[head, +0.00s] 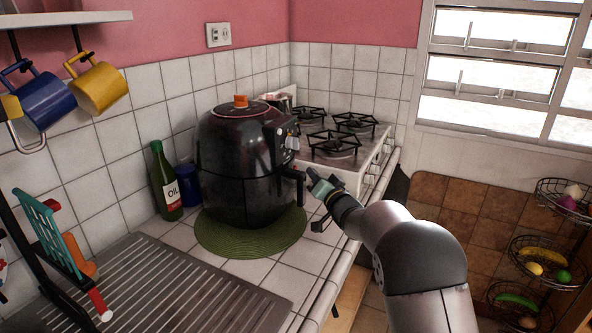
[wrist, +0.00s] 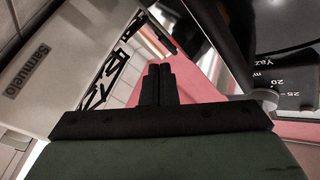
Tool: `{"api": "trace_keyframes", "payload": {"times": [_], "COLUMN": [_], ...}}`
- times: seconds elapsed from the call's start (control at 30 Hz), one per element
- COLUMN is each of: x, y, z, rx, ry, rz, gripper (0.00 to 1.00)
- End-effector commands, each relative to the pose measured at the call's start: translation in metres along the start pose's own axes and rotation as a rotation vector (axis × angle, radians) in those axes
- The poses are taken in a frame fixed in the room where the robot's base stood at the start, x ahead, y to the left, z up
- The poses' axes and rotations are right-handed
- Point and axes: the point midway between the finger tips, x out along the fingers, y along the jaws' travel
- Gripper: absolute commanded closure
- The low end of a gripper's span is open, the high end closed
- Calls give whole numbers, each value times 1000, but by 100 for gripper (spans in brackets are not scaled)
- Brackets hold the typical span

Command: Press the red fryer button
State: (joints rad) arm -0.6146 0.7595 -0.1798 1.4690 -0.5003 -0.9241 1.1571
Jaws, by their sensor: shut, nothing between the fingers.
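The black air fryer (head: 240,165) stands on a round green mat on the counter. An orange-red piece (head: 240,101) sits on its top; I cannot tell whether it is the red button. Its front, with a knob and handle, faces right. In the wrist view the fryer's dark dial panel (wrist: 285,85) with white numbers and a grey knob (wrist: 264,97) is at the right. My gripper (head: 311,173) is just right of the fryer's handle, below the knob level; any contact is unclear. Its fingers (wrist: 160,70) are shut together and empty.
A white stove (head: 345,150) with black grates stands behind my gripper; its front fills the left of the wrist view. An oil bottle (head: 166,182) and blue jar (head: 188,184) stand left of the fryer. A ridged drainer (head: 170,290) lies in front.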

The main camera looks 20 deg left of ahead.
Motion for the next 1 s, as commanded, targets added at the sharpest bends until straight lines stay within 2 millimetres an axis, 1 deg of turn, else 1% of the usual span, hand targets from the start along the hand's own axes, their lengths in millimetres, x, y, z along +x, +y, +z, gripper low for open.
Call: {"api": "trace_keyframes", "payload": {"times": [0.03,0.23,1.0], "x": [3,10,10], "y": [-1,-6,-7], "z": [4,8,8], "rx": [0,2,1], "ry": [1,1,0], "rz": [0,1,1], "gripper": [100,100,100]}}
